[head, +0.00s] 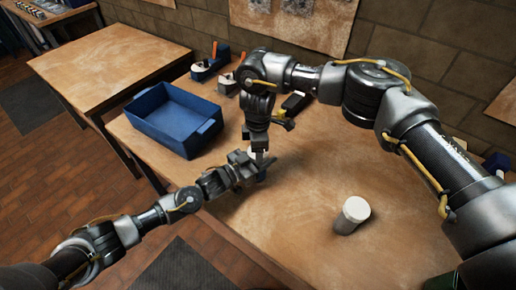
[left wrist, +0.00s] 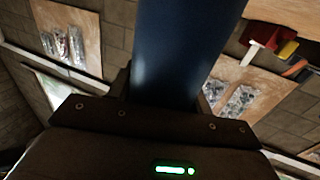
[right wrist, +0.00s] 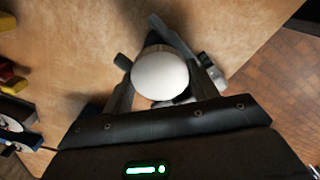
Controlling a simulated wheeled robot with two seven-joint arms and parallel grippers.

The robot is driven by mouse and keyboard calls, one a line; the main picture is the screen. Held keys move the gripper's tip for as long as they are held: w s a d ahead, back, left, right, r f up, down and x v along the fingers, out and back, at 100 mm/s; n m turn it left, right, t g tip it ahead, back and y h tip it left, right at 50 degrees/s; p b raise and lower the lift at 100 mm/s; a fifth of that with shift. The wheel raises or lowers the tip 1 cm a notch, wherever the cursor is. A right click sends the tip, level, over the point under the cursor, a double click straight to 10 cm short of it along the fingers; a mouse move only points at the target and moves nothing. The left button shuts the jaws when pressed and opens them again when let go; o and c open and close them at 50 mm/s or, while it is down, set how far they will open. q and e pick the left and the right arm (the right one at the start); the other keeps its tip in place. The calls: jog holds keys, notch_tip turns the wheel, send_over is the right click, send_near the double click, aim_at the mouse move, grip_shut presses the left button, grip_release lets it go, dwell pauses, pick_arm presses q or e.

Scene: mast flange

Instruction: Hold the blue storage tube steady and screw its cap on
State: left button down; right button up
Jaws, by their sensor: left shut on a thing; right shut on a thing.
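The blue storage tube (left wrist: 180,50) fills the middle of the left wrist view, between my left gripper's fingers. In the head view only a small part of the tube (head: 262,176) shows beside my left gripper (head: 250,168), which is shut on it. The white cap (right wrist: 160,76) sits between the fingers of my right gripper (right wrist: 163,88), which is shut on it. In the head view my right gripper (head: 258,148) points down from above, right over the left one. The fingers hide the joint, so I cannot tell whether the cap touches or sits on the tube.
A blue bin (head: 206,131) stands at the table's left. Orange-handled items (head: 202,70) and a dark item (head: 295,103) lie toward the back. The wooden table (head: 290,220) is clear around the front middle.

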jog(key=o, duration=1.1)
jog(key=shift+r, duration=2.25)
